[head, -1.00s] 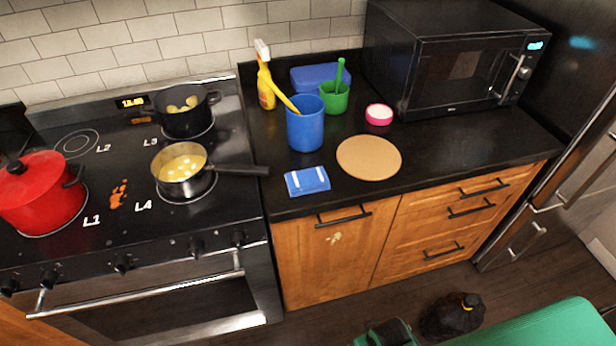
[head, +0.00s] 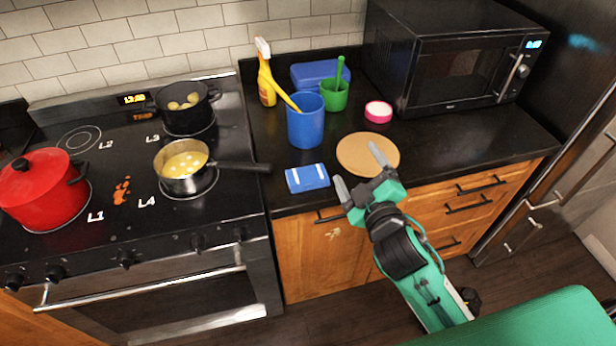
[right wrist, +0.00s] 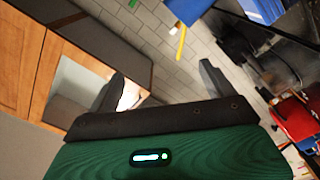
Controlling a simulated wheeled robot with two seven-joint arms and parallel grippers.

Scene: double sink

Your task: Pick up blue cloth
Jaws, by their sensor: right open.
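The blue cloth (head: 307,178), folded with white stripes, lies flat near the front edge of the black counter, just right of the stove. My right gripper (head: 360,168) is open and empty. Its fingers are spread in front of the round tan board, to the right of the cloth and apart from it. In the right wrist view the open fingers of my right gripper (right wrist: 163,82) show with nothing between them; I cannot make out the cloth there. My left gripper is in neither view.
The silver pan's handle (head: 240,167) sticks out over the counter left of the cloth. A microwave (head: 450,65) stands at the back right. A red pot (head: 42,190) stands on the stove.

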